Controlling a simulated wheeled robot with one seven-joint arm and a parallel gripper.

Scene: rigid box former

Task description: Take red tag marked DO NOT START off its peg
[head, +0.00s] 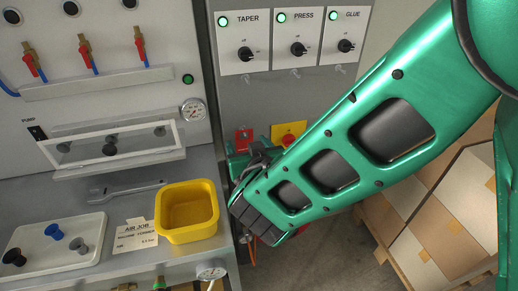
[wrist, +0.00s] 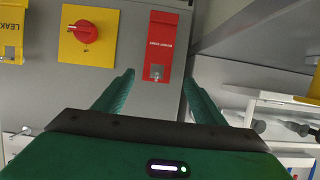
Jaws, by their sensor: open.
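The red tag (wrist: 162,42) hangs flat against the grey panel, with small white lettering and a metal peg (wrist: 157,72) at its lower end in the wrist view. It also shows in the head view (head: 243,136), just above my gripper. My gripper (wrist: 159,75) is open; its two green fingers stand either side of the peg end of the tag in the wrist view, with a gap on both sides. Nothing is held between them. Whether the fingertips reach the panel is hard to tell. In the head view my arm hides most of the fingers.
A yellow plate with a red knob (wrist: 86,32) sits beside the tag. A yellow LEAK tag (wrist: 12,45) is farther left in the wrist view. The bench (head: 110,190) holds a yellow bin (head: 187,229) and a wrench (head: 128,191). Cardboard (head: 440,220) is stacked at right.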

